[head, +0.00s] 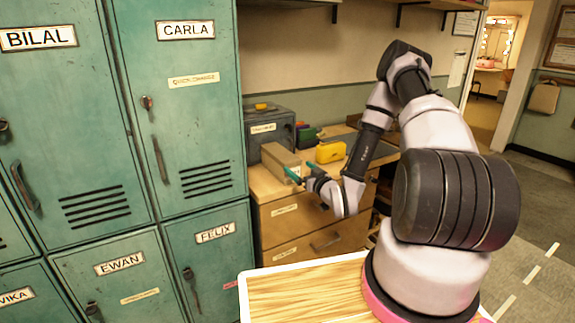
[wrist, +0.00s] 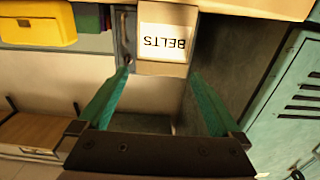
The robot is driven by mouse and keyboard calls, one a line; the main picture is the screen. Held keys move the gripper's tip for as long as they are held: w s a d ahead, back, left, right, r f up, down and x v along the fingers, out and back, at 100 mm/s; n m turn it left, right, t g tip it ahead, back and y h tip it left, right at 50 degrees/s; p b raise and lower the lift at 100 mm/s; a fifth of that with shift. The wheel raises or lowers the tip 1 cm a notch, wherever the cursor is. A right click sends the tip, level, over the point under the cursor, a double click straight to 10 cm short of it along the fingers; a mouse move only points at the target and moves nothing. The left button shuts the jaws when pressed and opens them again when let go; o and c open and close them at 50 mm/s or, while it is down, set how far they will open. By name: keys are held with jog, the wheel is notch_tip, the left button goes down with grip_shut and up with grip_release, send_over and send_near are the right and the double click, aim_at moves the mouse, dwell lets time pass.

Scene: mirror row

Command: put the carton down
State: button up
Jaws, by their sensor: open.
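The carton (head: 281,158) is a long, plain grey-brown box. It appears to rest on top of the wooden drawer unit, in front of a dark metal box. In the wrist view, which is upside down, a pale box end with a BELTS label, seemingly the carton (wrist: 160,69), lies between and just beyond my fingertips. My gripper (head: 301,171) is open at the carton's near end. Its two teal fingers also show in the wrist view (wrist: 161,76), spread on either side with a gap between them. Whether a finger touches the carton I cannot tell.
A dark metal box (head: 285,124) stands behind the carton. A yellow case (head: 330,152) and small dark items are to the right on the drawer unit (head: 275,218). Green lockers (head: 180,110) stand close on the left. A wooden-topped surface (head: 300,295) is in front.

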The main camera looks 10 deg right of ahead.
aim_at(283, 154)
jog(key=x, duration=1.2)
jog(key=shift+a+r, duration=0.1)
jog(key=shift+r, duration=0.2)
jog(key=c, duration=1.6)
